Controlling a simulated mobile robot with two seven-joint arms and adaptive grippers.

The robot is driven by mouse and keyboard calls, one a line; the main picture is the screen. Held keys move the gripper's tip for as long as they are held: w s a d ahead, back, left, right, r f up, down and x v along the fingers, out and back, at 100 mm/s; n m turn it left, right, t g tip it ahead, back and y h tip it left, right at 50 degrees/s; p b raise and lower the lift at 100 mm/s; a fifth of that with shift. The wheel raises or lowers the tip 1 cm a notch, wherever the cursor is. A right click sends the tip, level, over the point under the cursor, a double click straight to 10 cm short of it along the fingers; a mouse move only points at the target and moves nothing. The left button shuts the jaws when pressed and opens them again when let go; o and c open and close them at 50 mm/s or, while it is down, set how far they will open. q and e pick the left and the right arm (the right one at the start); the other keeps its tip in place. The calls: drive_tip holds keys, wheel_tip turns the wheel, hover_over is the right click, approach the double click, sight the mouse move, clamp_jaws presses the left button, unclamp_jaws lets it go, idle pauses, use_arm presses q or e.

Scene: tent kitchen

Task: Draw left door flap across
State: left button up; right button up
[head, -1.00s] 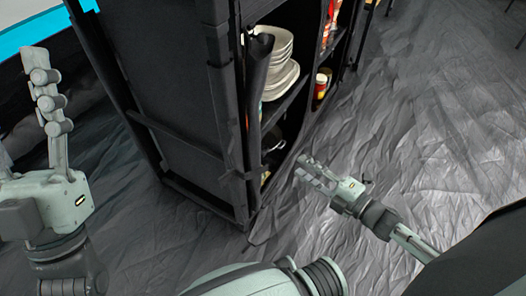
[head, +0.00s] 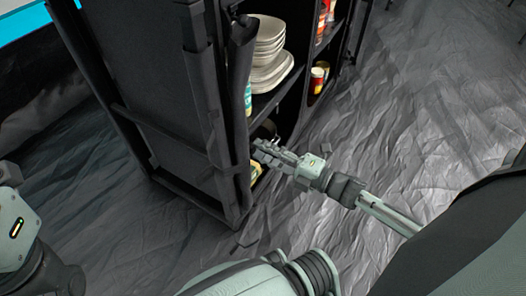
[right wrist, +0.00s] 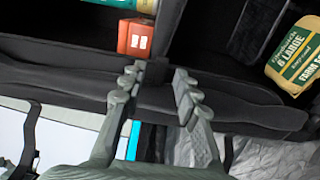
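The left door flap (head: 240,72) is a dark fabric roll hanging along the near front edge of the black fabric cabinet (head: 150,80), so the shelves stand uncovered. In the right wrist view a dark roll (right wrist: 240,108), which looks like this flap, runs sideways behind the fingers. My right gripper (head: 262,152) is at the cabinet's front opening, low beside the flap. In the right wrist view its fingers (right wrist: 154,88) are apart, with a dark strap-like piece between their tips; I cannot tell whether they touch it. My left gripper (head: 14,225) shows only partly at the left edge, its fingertips out of frame.
Stacked plates (head: 268,52) and cans (head: 317,80) stand on the shelves. The crumpled grey floor (head: 430,110) right of the cabinet is clear.

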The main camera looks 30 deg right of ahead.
drive_tip(key=shift+w+a, duration=0.1)
drive_tip(key=shift+w, duration=0.1)
clamp_jaws()
idle(0.4)
